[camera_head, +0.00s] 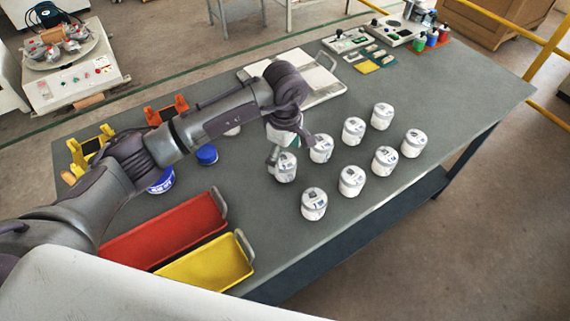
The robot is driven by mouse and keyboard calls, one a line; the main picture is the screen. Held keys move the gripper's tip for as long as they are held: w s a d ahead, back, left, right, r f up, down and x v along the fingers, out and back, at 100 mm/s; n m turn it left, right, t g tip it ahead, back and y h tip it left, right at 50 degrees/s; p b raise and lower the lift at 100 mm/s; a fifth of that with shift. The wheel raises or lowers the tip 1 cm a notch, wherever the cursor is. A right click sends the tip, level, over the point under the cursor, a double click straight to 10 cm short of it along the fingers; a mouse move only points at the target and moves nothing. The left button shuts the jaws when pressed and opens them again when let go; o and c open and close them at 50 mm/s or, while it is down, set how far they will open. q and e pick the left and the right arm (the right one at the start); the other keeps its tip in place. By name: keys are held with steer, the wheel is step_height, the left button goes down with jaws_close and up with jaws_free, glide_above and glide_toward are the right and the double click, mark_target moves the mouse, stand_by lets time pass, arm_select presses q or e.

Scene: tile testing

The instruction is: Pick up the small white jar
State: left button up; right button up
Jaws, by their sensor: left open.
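Several small white jars with white lids stand upright in rows on the grey table; which one is meant cannot be told. Among them are a front jar (314,205), a right jar (414,143) and a back jar (382,116). My left gripper (292,149) is open, pointing down over the left end of the rows. One white jar (286,169) stands just below its fingers, partly covered by one. Another white jar (320,150) is close to the right finger. A further jar behind the gripper is mostly hidden. Contact cannot be told. My right gripper is not in view.
A red tray (217,203) and a yellow tray (244,246) lie at the front left. The table's right end (475,90) is clear.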

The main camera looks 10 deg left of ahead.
mark_target(285, 160)
arm_select(q)
step_height(285, 160, down, 4)
steer(key=shift+f+p, duration=0.15)
steer(key=shift+p, duration=0.9)
steer(key=shift+f, duration=0.35)
steer(key=c, duration=1.3)
steer(key=shift+r, duration=0.1)
